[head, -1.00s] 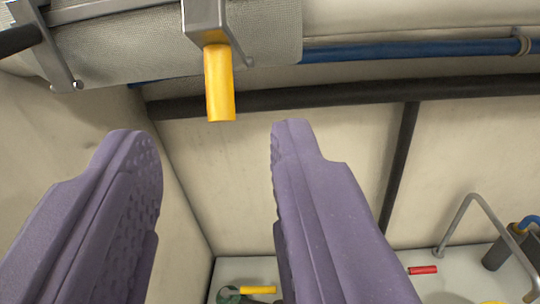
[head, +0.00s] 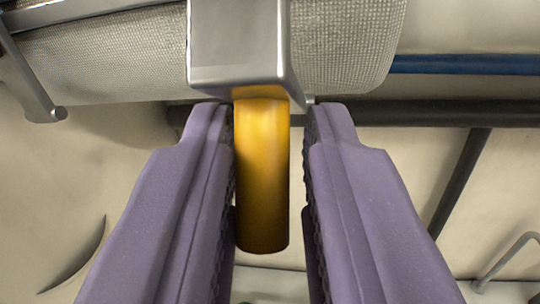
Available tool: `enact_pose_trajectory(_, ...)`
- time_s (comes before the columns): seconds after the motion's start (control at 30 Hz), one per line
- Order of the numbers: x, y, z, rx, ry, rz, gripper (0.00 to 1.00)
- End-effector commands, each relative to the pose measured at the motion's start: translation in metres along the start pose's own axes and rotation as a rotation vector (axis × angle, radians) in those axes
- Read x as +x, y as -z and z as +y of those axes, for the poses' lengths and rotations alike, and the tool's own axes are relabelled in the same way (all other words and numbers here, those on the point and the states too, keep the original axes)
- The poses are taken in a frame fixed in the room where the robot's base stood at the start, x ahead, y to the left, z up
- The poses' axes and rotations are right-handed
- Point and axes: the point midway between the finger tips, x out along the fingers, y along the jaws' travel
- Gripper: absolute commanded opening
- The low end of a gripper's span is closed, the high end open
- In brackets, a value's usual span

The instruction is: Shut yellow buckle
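The yellow buckle handle (head: 262,185) hangs straight down below a grey metal buckle body (head: 238,45). The body sits against a rolled grey fabric bundle (head: 345,45). My gripper (head: 268,112) has its two purple fingers on either side of the yellow handle, with the tips just under the metal body. A narrow gap shows between the handle and the right finger. The left finger is very close to the handle, and I cannot tell whether it touches. The fingers are partly closed but not clamped.
A dark horizontal bar (head: 420,113) and a blue pipe (head: 465,64) run behind at the right. A metal bracket (head: 32,85) is at the upper left. A bent metal rail (head: 507,258) shows at the lower right. Pale walls close the space behind.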

Motion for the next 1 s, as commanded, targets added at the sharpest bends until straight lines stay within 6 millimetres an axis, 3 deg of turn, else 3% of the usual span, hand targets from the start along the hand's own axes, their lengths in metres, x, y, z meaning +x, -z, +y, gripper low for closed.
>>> enact_pose_trajectory(0.43,0.000,0.013,-0.003,0.015,-0.008,-0.104,0.00)
enact_pose_trajectory(1.0,0.009,0.042,-0.006,0.092,-0.063,-0.597,0.00)
